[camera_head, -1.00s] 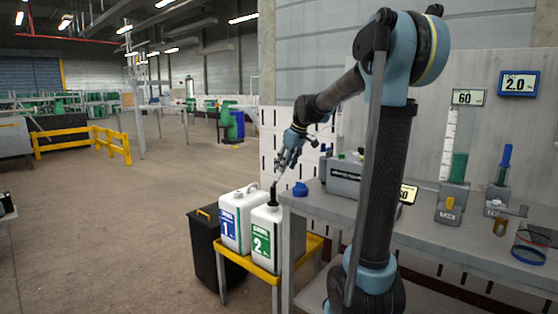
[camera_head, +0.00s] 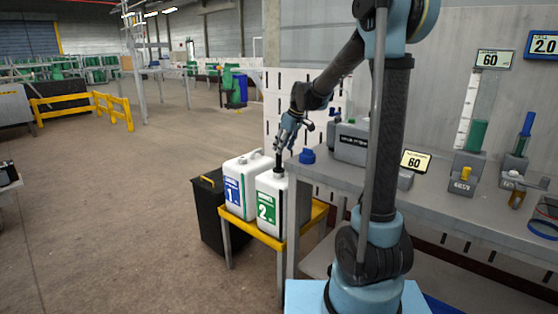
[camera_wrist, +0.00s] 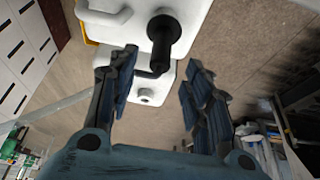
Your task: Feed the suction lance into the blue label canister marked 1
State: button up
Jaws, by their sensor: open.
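The blue label canister marked 1 (camera_head: 242,180) is white and stands upright at the left on a small stand. In the wrist view its neck (camera_wrist: 147,96) looks open and uncovered. The white canister with green label 2 (camera_head: 268,207) stands beside it, to the right. The black suction lance (camera_head: 280,165) stands in the neck of canister 2, and its dark top also shows in the wrist view (camera_wrist: 162,35). My gripper (camera_head: 284,143) is above canister 2, close to the lance top. Its fingers (camera_wrist: 160,72) are spread in the wrist view with nothing clasped. Whether a fingertip touches the lance is unclear.
A yellow-edged stand (camera_head: 258,230) carries both canisters, with a black bin (camera_head: 208,205) at its left. A grey bench (camera_head: 440,205) lies close to the right, holding a blue cap (camera_head: 307,156), a grey box and gauges. The floor (camera_head: 120,215) at left is open.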

aim_at(279, 157)
jog(key=x, duration=0.7)
jog(key=shift+f, duration=0.15)
grip_shut()
jog(key=c, duration=0.7)
grip_release()
grip_shut()
